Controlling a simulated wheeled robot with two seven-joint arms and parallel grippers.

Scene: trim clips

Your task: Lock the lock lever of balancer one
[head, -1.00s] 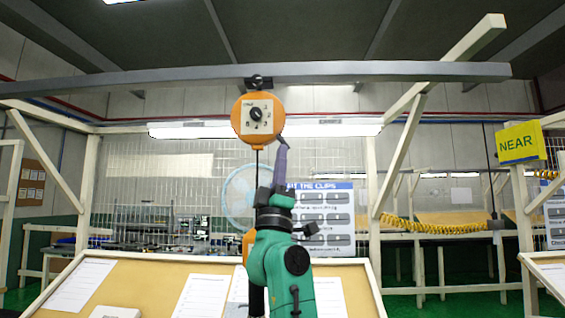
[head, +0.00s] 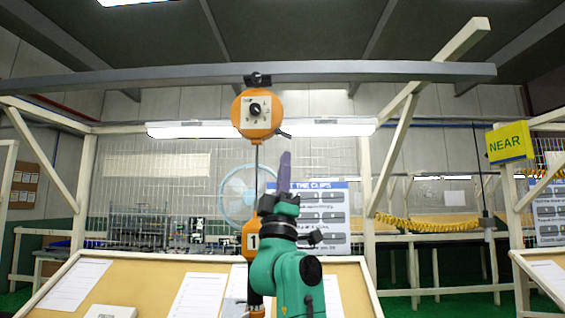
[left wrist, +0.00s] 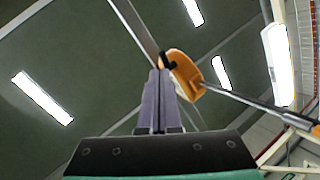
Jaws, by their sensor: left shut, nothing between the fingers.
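Balancer one is an orange round housing (head: 257,113) with a white dial plate and black knob, hung from a grey beam; it also shows in the left wrist view (left wrist: 185,72), at the right of my fingertips. A small dark lever (head: 285,134) sticks out at its lower right; whether it is locked I cannot tell. A cable runs down to an orange handle (head: 250,240) marked 1. My left gripper (head: 285,155) points up, shut and empty, just below the lever and apart from it in the head view. Its purple fingers (left wrist: 157,75) are together. My right gripper is out of view.
The grey beam (head: 370,71) crosses overhead. A sloped tan board (head: 150,280) with papers lies below. A clip poster (head: 318,215) and a fan (head: 237,195) stand behind. A yellow NEAR sign (head: 510,142) hangs at the right.

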